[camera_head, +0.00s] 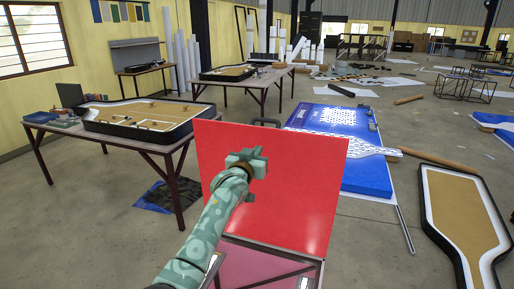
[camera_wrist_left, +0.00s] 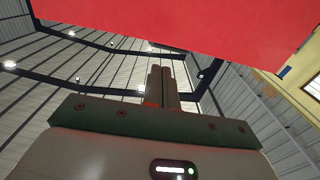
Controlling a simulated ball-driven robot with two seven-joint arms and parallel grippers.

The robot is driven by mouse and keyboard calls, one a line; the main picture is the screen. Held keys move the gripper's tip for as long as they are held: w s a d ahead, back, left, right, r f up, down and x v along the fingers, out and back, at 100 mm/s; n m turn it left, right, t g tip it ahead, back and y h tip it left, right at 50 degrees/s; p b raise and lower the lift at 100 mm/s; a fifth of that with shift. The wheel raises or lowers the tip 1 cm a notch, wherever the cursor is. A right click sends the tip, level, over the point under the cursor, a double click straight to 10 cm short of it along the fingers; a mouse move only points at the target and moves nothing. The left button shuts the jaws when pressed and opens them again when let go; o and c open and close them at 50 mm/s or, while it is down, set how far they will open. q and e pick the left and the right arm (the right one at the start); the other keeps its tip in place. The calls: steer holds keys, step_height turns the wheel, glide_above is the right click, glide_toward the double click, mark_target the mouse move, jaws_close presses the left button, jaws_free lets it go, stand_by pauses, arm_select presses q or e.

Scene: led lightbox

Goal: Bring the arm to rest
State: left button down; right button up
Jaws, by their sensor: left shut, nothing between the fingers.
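My left arm comes in from the bottom of the head view, and its green gripper (camera_head: 250,160) is in front of a large flat red panel (camera_head: 300,190). In the left wrist view the two fingers of the left gripper (camera_wrist_left: 162,85) stand close together, shut and empty. The red panel (camera_wrist_left: 200,25) fills the top of that view. I cannot tell the exact gap between gripper and panel. My right gripper is not in view.
A table (camera_head: 165,140) with a bottle-shaped lightbox (camera_head: 140,118) stands at the left, and another table (camera_head: 270,78) behind. A blue panel (camera_head: 365,175) lies right of the red panel. A bottle-shaped frame (camera_head: 462,210) lies at the far right. Bare floor shows at the left.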

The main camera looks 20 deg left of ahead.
arm_select(q)
steer(key=s+a+f+m+g+y, duration=0.1)
steer(key=s+a+f+m+g, duration=0.15)
steer(key=s+f, duration=0.75)
steer(key=s+a+f+m+g+y, duration=0.1)
steer(key=s+f+g, duration=0.2)
steer(key=s+f, duration=0.75)
steer(key=s+a+m+g+y, duration=0.2)
steer(key=s+g, duration=0.1)
steer(key=s, duration=1.1)
steer(key=s+a+m+g+y, duration=0.1)
steer(key=s+a+m+g, duration=0.15)
steer(key=s, duration=1.15)
steer(key=s+d+f+n+g+h+b, duration=0.1)
steer(key=s+d+f+g+h, duration=0.15)
steer(key=f, duration=1.15)
steer(key=s+d+f+n+g+h, duration=0.1)
steer(key=s+d+f, duration=0.15)
steer(key=f, duration=1.15)
steer(key=s+f+n+g+b, duration=0.1)
steer(key=s+f+n+g, duration=0.1)
steer(key=s+f, duration=1.4)
steer(key=shift+s+n+g+h+b, duration=0.35)
steer(key=shift+s+n+h, duration=0.1)
steer(key=shift+s, duration=0.7)
steer(key=shift+d, duration=0.1)
